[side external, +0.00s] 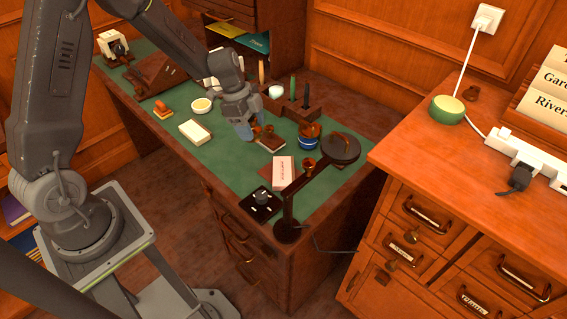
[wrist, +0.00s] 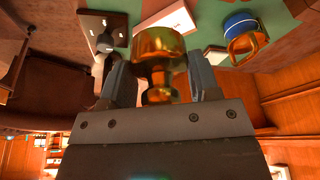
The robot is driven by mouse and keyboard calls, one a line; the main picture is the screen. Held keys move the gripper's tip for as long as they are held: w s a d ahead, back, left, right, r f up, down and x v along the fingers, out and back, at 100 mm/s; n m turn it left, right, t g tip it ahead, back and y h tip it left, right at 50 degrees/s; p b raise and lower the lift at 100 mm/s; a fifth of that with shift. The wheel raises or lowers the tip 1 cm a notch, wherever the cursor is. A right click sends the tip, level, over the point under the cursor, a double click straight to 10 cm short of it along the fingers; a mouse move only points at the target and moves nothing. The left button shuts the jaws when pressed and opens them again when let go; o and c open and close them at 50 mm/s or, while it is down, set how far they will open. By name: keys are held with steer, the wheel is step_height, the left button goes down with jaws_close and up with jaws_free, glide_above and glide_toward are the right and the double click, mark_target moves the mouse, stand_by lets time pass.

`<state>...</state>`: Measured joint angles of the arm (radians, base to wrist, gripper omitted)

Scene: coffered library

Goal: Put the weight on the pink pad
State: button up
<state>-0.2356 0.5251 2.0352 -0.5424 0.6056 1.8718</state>
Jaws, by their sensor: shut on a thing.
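My gripper (side external: 250,132) is over the green desk top in the side external view, shut on a shiny brass weight (wrist: 158,62). In the wrist view the weight sits between the two fingers (wrist: 162,85), with its wide head beyond them. In the side view only a small brownish part of it (side external: 264,131) shows beside the fingers. A pale pink block with lettering (side external: 283,170), which looks like the pink pad, lies on the desk to the lower right of my gripper. The weight is apart from it.
A dark lamp (side external: 287,228) stands at the desk's near end, its head over the right edge. A black square plate (side external: 260,206) lies nearby. A cream block (side external: 195,131) lies left.

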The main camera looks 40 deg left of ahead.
steer(key=w+d+f, duration=0.1)
steer(key=d, duration=0.1)
steer(key=w+d+f, duration=0.1)
steer(key=d+f, duration=0.1)
steer(key=d, duration=0.1)
steer(key=w+d+f, duration=0.1)
steer(key=d+f, duration=0.1)
steer(key=d, duration=0.1)
steer(key=shift+w, duration=0.15)
steer(key=shift+d+f, duration=0.1)
steer(key=shift+f, duration=2.05)
steer(key=shift+f, duration=0.1)
steer(key=o, duration=1.2)
